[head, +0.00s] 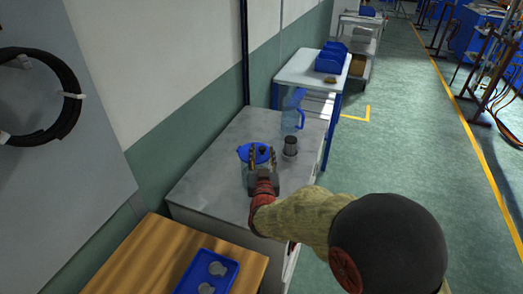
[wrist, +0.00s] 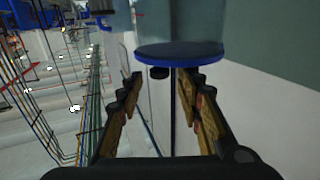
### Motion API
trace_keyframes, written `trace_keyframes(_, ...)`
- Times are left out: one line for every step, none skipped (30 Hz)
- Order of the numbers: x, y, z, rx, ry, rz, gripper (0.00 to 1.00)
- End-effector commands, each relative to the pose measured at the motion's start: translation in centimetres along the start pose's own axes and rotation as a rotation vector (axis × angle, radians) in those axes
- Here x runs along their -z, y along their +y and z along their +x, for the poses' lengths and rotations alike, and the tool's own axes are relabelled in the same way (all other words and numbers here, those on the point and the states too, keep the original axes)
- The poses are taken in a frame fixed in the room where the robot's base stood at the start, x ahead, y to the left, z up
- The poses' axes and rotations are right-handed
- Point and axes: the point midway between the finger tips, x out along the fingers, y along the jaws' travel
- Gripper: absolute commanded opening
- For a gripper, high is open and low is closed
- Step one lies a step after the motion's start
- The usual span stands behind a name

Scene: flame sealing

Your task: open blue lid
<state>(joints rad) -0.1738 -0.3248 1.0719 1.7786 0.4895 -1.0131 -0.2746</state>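The blue lid (head: 244,152) is a round disc near the middle of the grey worktop in the head view, partly hidden behind my gripper. I cannot tell whether anything touches. What is under the lid is mostly hidden.
A clear blue pitcher (head: 291,120) and a dark cup (head: 290,145) stand close to the right of the lid. A blue tray (head: 217,257) lies on the wooden table (head: 160,260) in front. The worktop (head: 205,185) is clear to the left.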

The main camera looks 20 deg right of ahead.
Motion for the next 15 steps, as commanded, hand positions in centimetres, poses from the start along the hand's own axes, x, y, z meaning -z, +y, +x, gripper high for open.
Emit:
trace_keyframes(-0.2,0.1,0.8,-0.001,0.0,0.0,0.36)
trace_keyframes(-0.2,0.1,1.2,-0.001,0.0,0.0,0.36)
trace_keyframes(-0.2,0.0,1.7,-0.001,-0.001,0.0,0.36)
trace_keyframes(-0.2,0.0,2.0,-0.001,0.0,0.0,0.36)
trace_keyframes(-0.1,0.0,2.3,0.0,0.0,0.0,0.36)
trace_keyframes(-0.2,0.0,2.6,0.0,0.0,-0.001,0.36)
trace_keyframes(-0.2,0.0,2.8,0.0,-0.001,-0.001,0.36)
trace_keyframes(-0.1,0.0,2.9,0.001,-0.001,-0.001,0.36)
trace_keyframes(-0.1,0.0,3.1,0.001,-0.001,-0.001,0.36)
trace_keyframes(0.0,0.0,3.2,0.001,0.0,0.0,0.36)
trace_keyframes(0.0,0.0,3.2,0.001,-0.001,0.0,0.36)
trace_keyframes(0.0,0.0,3.2,0.001,-0.001,0.0,0.36)
trace_keyframes(0.0,0.0,3.2,0.001,-0.001,0.0,0.36)
trace_keyframes(0.0,0.0,3.2,0.001,-0.001,0.0,0.36)
trace_keyframes(0.0,0.0,3.2,0.001,-0.001,0.0,0.36)
